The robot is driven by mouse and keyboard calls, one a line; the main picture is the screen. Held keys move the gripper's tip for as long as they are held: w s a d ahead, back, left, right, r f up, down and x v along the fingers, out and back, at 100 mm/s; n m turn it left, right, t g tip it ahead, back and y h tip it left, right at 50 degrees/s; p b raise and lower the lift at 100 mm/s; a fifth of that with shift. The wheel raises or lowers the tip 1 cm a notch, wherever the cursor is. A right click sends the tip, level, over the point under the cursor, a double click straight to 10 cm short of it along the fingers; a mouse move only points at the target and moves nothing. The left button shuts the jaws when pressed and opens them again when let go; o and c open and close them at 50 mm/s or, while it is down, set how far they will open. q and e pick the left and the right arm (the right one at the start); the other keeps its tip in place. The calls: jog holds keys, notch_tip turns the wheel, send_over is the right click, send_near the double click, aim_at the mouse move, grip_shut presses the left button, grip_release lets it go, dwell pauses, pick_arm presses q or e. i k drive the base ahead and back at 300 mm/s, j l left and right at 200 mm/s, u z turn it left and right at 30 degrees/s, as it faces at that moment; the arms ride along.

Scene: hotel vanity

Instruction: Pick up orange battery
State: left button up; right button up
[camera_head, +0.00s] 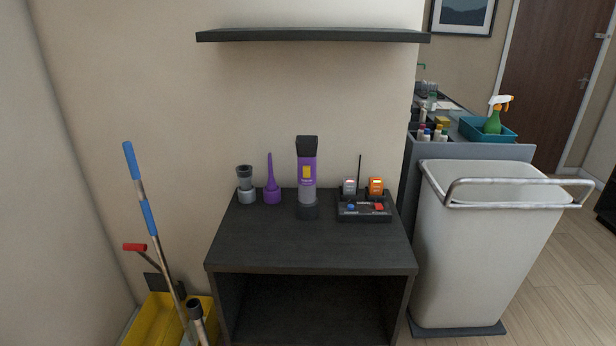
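An orange battery (376,187) stands upright in the back right part of a black charger-like holder (364,217) on the dark cabinet top. A grey-white unit (349,187) stands beside it on the left, with a thin dark rod between them. Smaller blue and red-orange parts sit at the front of the holder. Neither of my grippers shows in the head view.
The dark cabinet (300,247) has a bare front top. Left of the holder stand a purple and black canister (307,175), a purple nozzle (271,185) and a grey cylinder (245,187). A shelf (312,36) hangs above. A white bin (490,240) stands at right, a yellow mop bucket (155,322) at left.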

aim_at(375, 186)
jog(key=i+l+u, duration=0.1)
jog(key=l, duration=0.2)
jog(key=i+l+u, duration=0.2)
jog(key=l, duration=0.4)
jog(key=i+l+u, duration=0.15)
jog(key=i+l, duration=0.05)
jog(key=l, duration=0.1)
